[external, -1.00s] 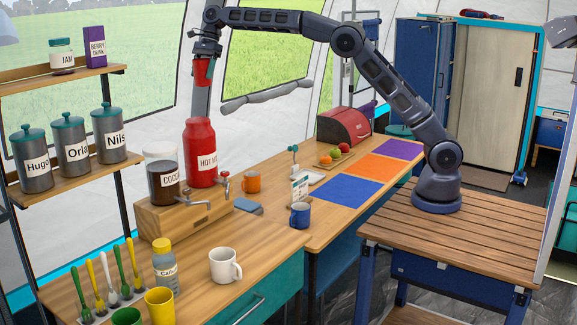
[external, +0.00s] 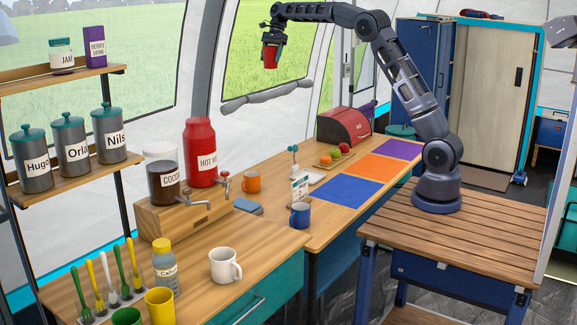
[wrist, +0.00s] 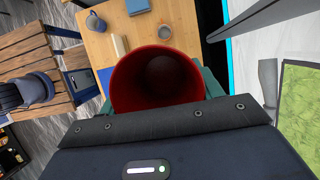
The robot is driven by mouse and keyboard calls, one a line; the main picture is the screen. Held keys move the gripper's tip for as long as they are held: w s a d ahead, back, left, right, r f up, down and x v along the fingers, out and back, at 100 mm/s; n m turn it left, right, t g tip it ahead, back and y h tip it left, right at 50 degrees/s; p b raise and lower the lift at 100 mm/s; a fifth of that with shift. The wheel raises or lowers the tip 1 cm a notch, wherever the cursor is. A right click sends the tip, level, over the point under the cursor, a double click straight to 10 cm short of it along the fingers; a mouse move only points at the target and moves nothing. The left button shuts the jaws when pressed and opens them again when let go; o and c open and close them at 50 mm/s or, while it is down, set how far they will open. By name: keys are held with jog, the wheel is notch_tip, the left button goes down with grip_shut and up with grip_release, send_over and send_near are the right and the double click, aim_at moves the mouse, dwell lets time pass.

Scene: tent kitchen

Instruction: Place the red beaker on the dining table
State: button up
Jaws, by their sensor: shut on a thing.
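The red beaker (external: 270,56) is in the air, held by my gripper (external: 271,46) high above the counter in the external view. In the wrist view the beaker (wrist: 158,82) shows its open mouth and dark inside, with a teal gripper finger on each side. The gripper is shut on it. The dining table (external: 330,226), which I take to be the wooden top with coloured mats, lies below. It holds a blue mat (external: 347,190), an orange mat (external: 375,167) and a purple mat (external: 399,149).
A blue mug (external: 300,215), an orange mug (external: 252,182) and a small sign stand near the mats. A fruit board (external: 325,163) and a red bread box (external: 343,126) sit behind. The red hot-water container (external: 201,153) stands at left. The mats look bare.

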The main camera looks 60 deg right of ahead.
jog(key=s+d, duration=0.5)
jog(key=d, duration=0.5)
jog(key=s+d, duration=0.6)
jog(key=d, duration=0.4)
jog(key=s+d, duration=0.5)
jog(key=d, duration=0.5)
jog(key=s+d, duration=0.9)
jog(key=s, duration=0.4)
jog(key=s+d, duration=0.9)
jog(key=s, duration=0.4)
jog(key=f, duration=5.4)
jog(key=shift+w+a+f, duration=0.25)
jog(key=shift+w+f, duration=0.05)
jog(key=o, duration=0.6)
jog(key=shift+f, duration=0.15)
jog(key=shift+c, duration=0.2)
jog(key=o, duration=0.4)
